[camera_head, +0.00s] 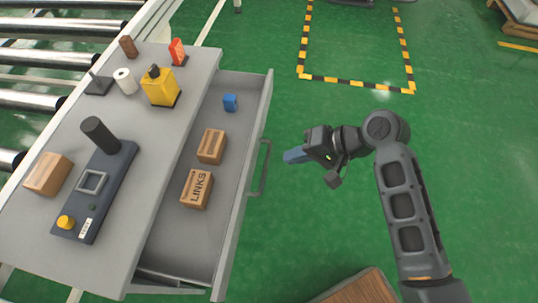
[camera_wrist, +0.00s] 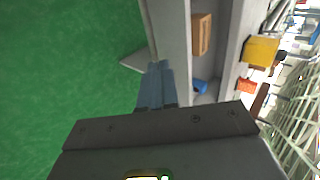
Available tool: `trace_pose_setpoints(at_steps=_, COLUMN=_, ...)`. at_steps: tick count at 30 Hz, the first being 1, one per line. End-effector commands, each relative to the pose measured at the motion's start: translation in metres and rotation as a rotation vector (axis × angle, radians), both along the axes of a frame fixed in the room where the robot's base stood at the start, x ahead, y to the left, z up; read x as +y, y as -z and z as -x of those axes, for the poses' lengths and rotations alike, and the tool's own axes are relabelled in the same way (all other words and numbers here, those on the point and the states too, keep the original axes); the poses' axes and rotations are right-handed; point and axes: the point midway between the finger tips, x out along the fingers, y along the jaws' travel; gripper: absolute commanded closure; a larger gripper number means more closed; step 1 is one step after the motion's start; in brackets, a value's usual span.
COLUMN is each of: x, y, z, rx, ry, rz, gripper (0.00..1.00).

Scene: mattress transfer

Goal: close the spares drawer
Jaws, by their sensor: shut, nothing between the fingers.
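The spares drawer (camera_head: 222,135) is pulled out from the grey bench, with its grey front panel facing right and a bar handle (camera_head: 265,168) on it. Inside lie a small blue block (camera_head: 230,102), a cardboard box (camera_head: 211,145) and a box marked LINKS (camera_head: 196,188). My gripper (camera_head: 287,156) is to the right of the handle, its blue fingers shut and empty, pointing at the drawer front. In the wrist view the shut fingers (camera_wrist: 157,82) appear close to the handle (camera_wrist: 137,60); whether they touch it I cannot tell.
The bench top (camera_head: 180,110) holds a yellow container (camera_head: 160,87), a white roll (camera_head: 125,80), a red box (camera_head: 177,51), a brown box (camera_head: 47,174) and a dark fixture (camera_head: 97,190). A roller conveyor (camera_head: 50,28) runs behind it. Green floor is open right of the drawer; a wooden surface (camera_head: 362,288) stands at the bottom.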

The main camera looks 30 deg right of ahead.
Motion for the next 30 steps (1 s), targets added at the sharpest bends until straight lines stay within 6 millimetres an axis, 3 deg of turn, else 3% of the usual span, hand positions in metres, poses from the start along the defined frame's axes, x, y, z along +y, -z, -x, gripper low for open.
trace_pose_setpoints(at_steps=5, x=0.002, y=-0.003, z=-0.008, rx=0.016, ry=-0.018, rz=-0.024, gripper=1.0)
trace_pose_setpoints(at_steps=21, x=0.05, y=0.052, z=-0.042, rx=0.015, ry=-0.018, rz=-0.022, gripper=1.0)
trace_pose_setpoints(at_steps=30, x=0.06, y=0.063, z=-0.049, rx=0.015, ry=-0.017, rz=-0.021, gripper=1.0)
